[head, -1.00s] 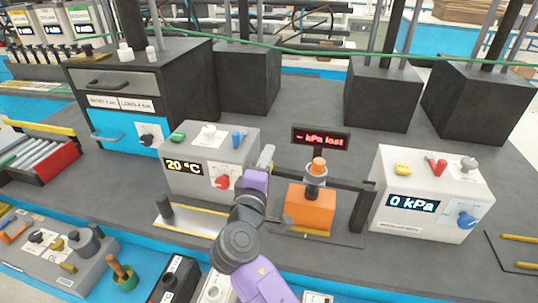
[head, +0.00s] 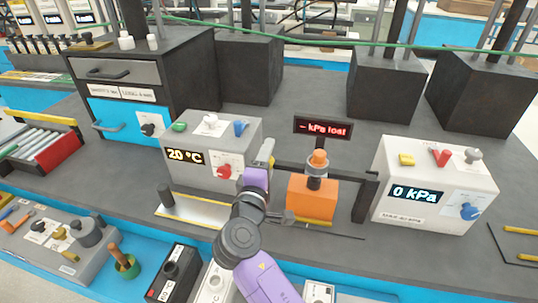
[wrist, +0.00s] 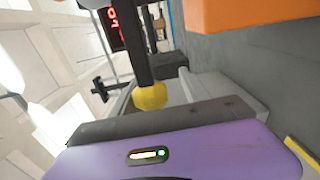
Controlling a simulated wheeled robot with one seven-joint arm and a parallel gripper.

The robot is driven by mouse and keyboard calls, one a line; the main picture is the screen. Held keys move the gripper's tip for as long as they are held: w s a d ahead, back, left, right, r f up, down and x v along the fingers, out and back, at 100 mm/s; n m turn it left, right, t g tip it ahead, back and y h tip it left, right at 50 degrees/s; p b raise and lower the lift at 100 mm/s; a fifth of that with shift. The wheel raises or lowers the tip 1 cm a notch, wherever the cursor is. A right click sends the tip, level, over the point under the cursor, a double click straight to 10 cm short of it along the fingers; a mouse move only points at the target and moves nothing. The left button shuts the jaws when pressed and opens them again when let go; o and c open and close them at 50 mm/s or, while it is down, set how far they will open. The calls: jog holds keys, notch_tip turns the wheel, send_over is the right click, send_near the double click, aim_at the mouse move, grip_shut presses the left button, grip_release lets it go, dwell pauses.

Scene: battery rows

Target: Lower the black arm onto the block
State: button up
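The orange block (head: 312,199) stands on a dark base at the centre of the bench. A dark plunger with an orange knob (head: 318,158) stands over its top; I cannot tell whether they touch. The black arm (head: 345,174) runs behind it from a dark post at the right toward my gripper (head: 266,154). In the wrist view the black arm (wrist: 136,50) ends in a yellow knob (wrist: 150,96), close to my purple hand. The orange block (wrist: 235,14) shows at the top there. My fingers are not clear in either view, so their opening is hidden.
A sign (head: 323,128) behind the block reads "kPa lost". A metal plate (head: 205,213) lies front left. Large black blocks (head: 385,85) stand behind.

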jog(key=shift+r, duration=0.2)
jog(key=v, duration=0.8)
jog(key=shift+w, duration=0.1)
dwell(0.3)
